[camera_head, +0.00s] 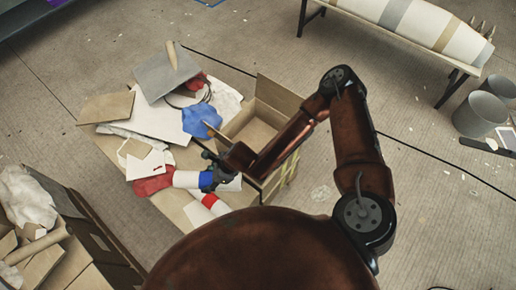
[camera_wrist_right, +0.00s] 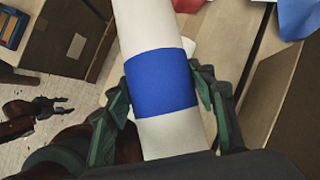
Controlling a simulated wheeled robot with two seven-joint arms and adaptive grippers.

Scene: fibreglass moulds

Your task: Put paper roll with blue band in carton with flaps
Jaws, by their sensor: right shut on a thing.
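My right gripper (camera_head: 208,180) is shut on the white paper roll with a blue band (camera_head: 185,179). In the right wrist view the fingers (camera_wrist_right: 162,90) stand on both sides of the blue band (camera_wrist_right: 163,83), and the roll (camera_wrist_right: 150,30) runs up the picture between them. I cannot tell whether the roll touches the table.
A white roll with a red band (camera_head: 222,208) lies close by the gripper. The table (camera_head: 172,207) holds boards, a blue cloth (camera_head: 201,120) and a red cloth (camera_head: 152,185). A crate of scraps (camera_head: 95,235) stands at left. A bench (camera_head: 452,63) and buckets (camera_head: 480,113) stand at right.

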